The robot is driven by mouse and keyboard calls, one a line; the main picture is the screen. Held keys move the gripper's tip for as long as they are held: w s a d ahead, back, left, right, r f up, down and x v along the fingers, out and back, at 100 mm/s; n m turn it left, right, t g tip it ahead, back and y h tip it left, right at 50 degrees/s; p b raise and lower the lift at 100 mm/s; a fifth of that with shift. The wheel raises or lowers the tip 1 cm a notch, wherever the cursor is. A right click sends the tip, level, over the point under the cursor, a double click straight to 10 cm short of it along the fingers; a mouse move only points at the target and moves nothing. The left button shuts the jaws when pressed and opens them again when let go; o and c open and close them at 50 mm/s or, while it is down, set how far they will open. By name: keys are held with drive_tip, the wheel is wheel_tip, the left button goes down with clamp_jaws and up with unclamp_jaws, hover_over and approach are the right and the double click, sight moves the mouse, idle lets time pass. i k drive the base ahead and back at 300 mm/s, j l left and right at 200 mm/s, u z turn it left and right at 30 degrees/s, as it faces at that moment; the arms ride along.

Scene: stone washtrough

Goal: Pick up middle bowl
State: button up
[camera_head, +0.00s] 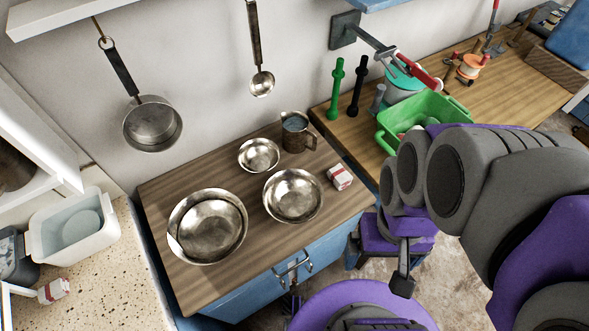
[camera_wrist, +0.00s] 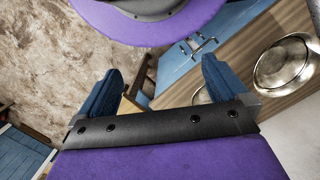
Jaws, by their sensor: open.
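Three shiny metal bowls stand on the wooden top of a blue cabinet in the head view. The medium-sized bowl (camera_head: 293,196) is at the right front, the largest bowl (camera_head: 208,227) at the left front, and the smallest bowl (camera_head: 259,155) behind them. All look empty. My gripper (camera_head: 402,284) hangs right of the cabinet, apart from the bowls. In the wrist view my gripper (camera_wrist: 162,78) has its two blue fingers spread with nothing held between them. A metal bowl (camera_wrist: 286,64) shows at the right of that view; I cannot tell which one.
A metal mug (camera_head: 297,132) stands behind the bowls, and a small red-and-white box (camera_head: 340,177) right of the medium one. A pan (camera_head: 152,125) and ladle (camera_head: 262,83) hang on the wall. A green basket (camera_head: 428,110) stands on the right-hand counter. The cabinet handle (camera_head: 292,268) sticks out in front.

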sight(292, 196)
drive_tip(key=j+u, duration=0.1)
drive_tip(key=u, duration=1.55)
drive_tip(key=j+z, duration=0.25)
drive_tip(key=z, duration=0.15)
drive_tip(key=j+z, duration=0.4)
drive_tip(key=k+j+z, duration=0.1)
drive_tip(key=z, duration=0.3)
